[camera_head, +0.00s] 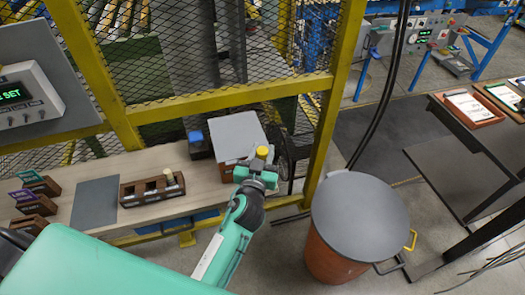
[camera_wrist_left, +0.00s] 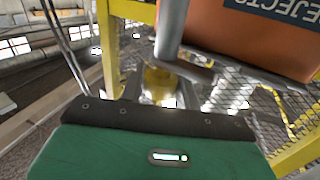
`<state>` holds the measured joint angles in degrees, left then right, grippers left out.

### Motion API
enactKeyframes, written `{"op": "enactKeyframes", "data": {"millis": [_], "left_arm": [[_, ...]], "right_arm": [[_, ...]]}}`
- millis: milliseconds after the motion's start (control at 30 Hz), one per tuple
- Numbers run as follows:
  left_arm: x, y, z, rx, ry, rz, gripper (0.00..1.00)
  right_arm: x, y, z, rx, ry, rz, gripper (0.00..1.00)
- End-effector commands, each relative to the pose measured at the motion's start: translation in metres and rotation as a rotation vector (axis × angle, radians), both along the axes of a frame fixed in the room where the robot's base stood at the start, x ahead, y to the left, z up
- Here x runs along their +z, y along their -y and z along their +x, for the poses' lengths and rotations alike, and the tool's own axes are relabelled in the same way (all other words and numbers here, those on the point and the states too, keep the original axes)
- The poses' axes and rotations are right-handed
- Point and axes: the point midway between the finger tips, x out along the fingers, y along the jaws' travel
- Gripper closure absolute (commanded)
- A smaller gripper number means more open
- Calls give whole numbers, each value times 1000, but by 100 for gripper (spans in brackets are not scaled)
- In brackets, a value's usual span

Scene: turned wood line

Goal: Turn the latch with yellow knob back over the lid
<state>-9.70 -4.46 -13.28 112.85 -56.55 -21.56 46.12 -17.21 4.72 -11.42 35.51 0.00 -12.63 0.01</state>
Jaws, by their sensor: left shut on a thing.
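The latch's yellow knob (camera_head: 263,152) stands at the front right corner of the grey lid (camera_head: 236,137), and it also shows in the left wrist view (camera_wrist_left: 160,82). The lid lies on an orange-brown box (camera_head: 228,174), whose lettered side fills the upper right of the left wrist view (camera_wrist_left: 275,38). My left gripper (camera_head: 259,167) is shut on the latch at the knob; its fingers hide part of it. The latch arm's exact angle is hard to tell. My right gripper is not in view.
A wooden bench (camera_head: 150,160) holds a block with slots (camera_head: 152,190), a grey mat (camera_head: 94,203) and a blue-topped item (camera_head: 196,138). A yellow mesh fence post (camera_head: 333,110) stands close right of the lid. A large round bin (camera_head: 360,220) stands at the right.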

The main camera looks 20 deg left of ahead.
Motion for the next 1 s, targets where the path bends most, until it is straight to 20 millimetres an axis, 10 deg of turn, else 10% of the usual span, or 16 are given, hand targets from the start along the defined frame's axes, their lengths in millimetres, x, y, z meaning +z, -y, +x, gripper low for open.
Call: {"op": "enactKeyframes", "data": {"millis": [1000], "left_arm": [[1,-4,2,-756,-1,11,91]], "right_arm": [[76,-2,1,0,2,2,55]]}}
